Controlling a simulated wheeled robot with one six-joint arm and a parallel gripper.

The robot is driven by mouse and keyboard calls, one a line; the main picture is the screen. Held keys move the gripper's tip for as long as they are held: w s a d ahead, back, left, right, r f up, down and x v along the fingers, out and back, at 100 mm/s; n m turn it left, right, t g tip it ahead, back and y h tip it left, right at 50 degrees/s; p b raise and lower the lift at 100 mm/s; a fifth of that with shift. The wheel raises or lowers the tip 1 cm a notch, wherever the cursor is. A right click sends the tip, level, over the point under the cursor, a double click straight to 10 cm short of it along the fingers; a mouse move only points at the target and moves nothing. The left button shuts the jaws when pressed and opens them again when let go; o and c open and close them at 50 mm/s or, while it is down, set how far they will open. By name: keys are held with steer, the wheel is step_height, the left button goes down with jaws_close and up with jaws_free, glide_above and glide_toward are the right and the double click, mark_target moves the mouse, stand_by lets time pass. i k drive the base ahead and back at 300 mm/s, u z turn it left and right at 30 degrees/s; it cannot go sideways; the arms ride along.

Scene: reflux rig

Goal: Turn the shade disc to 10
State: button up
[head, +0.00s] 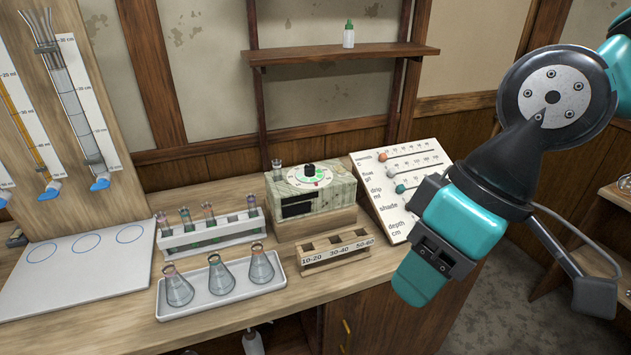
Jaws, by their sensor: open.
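A round white dial disc (309,175) with a black knob and red and green marks sits on top of the pale patterned box (318,196). Its numbers are too small to read. A tilted white panel (398,228) stands to its right, with a row labelled "shade" among others. The panel's right and lower part is hidden behind my gripper (424,272). My gripper, teal and black, hangs in front of the panel's right side, right of the disc and apart from it. It is open, and I see nothing held in it.
A rack of tubes (212,234) and a tray with flasks (210,305) stand left of the box. A wooden holder marked with ranges (336,258) sits in front of it. Burettes stand at far left. A shelf (340,53) with a small bottle (348,35) is on the wall.

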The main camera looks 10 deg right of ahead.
mark_target(309, 175)
steer(key=z, duration=0.75)
steer(key=i, duration=0.55)
steer(key=u, duration=1.15)
steer(key=i, duration=0.45)
